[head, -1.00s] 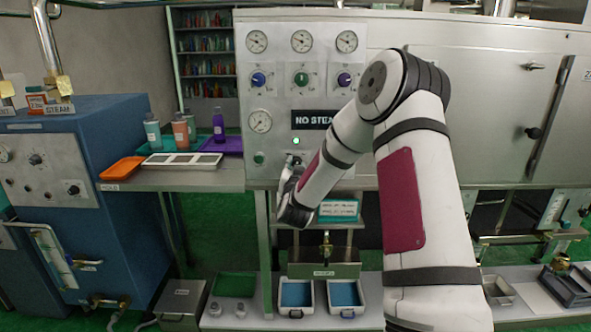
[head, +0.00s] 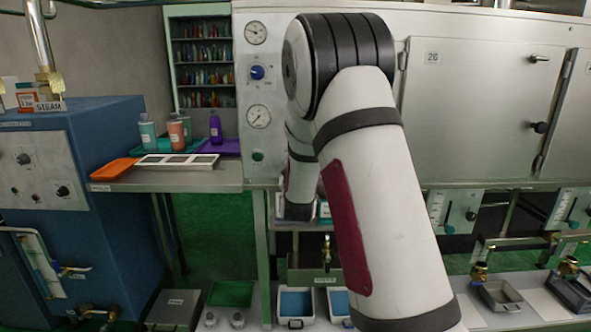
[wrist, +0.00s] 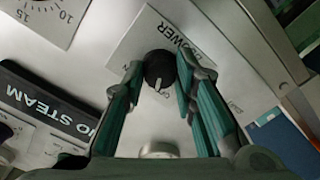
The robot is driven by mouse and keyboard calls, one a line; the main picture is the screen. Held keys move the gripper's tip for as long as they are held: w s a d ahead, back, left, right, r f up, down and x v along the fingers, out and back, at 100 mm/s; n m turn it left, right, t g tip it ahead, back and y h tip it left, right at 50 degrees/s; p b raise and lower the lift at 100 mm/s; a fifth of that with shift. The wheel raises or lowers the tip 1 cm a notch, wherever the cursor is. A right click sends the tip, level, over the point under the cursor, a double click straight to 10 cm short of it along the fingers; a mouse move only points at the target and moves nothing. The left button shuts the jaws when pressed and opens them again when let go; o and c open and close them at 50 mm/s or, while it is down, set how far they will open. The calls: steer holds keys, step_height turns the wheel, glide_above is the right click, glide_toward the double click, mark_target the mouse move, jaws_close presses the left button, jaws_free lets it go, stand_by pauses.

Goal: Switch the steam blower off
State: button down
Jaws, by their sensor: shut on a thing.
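The blower switch is a round black knob (wrist: 159,69) with a white mark, on a pale plate (wrist: 128,48) whose partly covered label ends in "OWER". My gripper (wrist: 160,72) has its green-padded fingers on either side of the knob and is shut on it. The knob's white mark points toward the bottom of the wrist view. The small position lettering on the plate is too covered and blurred to read in full. In the head view my own arm hides the knob and the gripper.
A black "NO STEAM" sign (wrist: 45,105) and a gauge (wrist: 48,18) lie left of the knob in the wrist view. In the head view, a bench (head: 200,181) left of the panel holds bottles, an orange tray (head: 113,169) and a white frame (head: 176,161).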

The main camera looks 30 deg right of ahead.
steer(key=n, duration=0.3)
steer(key=shift+s+f+b, duration=0.1)
steer(key=shift+f+b, duration=0.05)
steer(key=shift+b, duration=0.25)
steer(key=shift+d+n, duration=0.1)
steer(key=shift+n, duration=0.4)
steer(key=c, duration=1.3)
jaws_free()
steer(key=v, duration=1.2)
